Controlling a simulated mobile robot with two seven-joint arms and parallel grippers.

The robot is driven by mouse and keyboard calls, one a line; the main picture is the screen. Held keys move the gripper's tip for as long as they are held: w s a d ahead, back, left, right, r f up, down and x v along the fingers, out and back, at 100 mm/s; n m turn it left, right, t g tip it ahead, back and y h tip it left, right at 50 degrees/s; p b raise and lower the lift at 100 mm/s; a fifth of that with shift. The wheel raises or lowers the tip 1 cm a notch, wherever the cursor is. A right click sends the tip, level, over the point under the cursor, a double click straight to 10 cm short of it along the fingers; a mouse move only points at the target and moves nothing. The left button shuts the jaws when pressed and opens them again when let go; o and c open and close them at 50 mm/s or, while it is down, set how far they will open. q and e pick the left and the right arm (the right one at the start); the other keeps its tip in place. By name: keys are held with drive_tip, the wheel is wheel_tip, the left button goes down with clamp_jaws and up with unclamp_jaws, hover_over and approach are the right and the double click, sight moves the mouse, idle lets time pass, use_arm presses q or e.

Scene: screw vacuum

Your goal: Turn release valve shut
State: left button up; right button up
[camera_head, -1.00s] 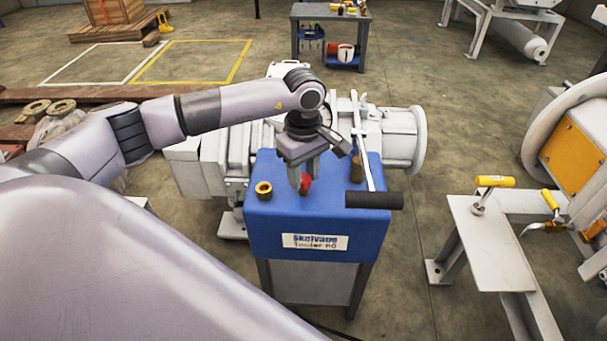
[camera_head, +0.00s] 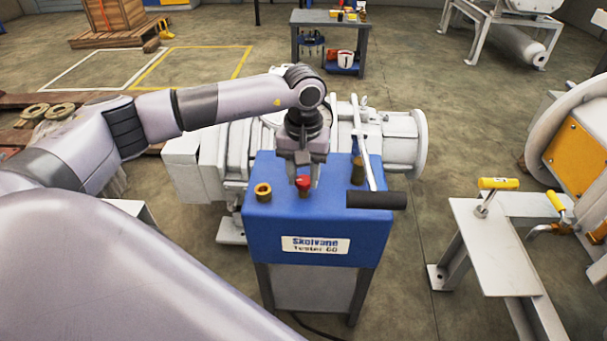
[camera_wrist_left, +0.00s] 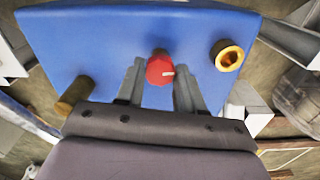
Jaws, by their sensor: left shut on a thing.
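The release valve's red knob (camera_head: 303,183) stands on the top of the blue tester box (camera_head: 320,220), near its middle. My left gripper (camera_head: 302,179) points down over it and is shut on the knob. In the left wrist view the red knob (camera_wrist_left: 160,68) sits between the two grey fingers, with a pale mark on its face. My right gripper is not in view.
A brass port (camera_head: 263,192) stands left of the knob and a brass post (camera_head: 357,171) right of it. A lever with a black grip (camera_head: 376,200) rises at the box's right side. A white pump (camera_head: 403,140) stands behind. A bench with yellow-handled valves (camera_head: 496,184) is at right.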

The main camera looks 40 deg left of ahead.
sight(304, 180)
use_arm(q)
drive_tip(key=shift+m, duration=0.6)
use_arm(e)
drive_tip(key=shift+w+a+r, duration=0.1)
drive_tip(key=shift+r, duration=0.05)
use_arm(q)
drive_tip(key=o, duration=1.1)
drive_tip(key=shift+c, duration=0.2)
wheel_tip(304, 180, up, 6)
drive_tip(key=shift+r+p, duration=0.25)
drive_tip(key=shift+p, duration=0.35)
drive_tip(key=shift+r, duration=0.35)
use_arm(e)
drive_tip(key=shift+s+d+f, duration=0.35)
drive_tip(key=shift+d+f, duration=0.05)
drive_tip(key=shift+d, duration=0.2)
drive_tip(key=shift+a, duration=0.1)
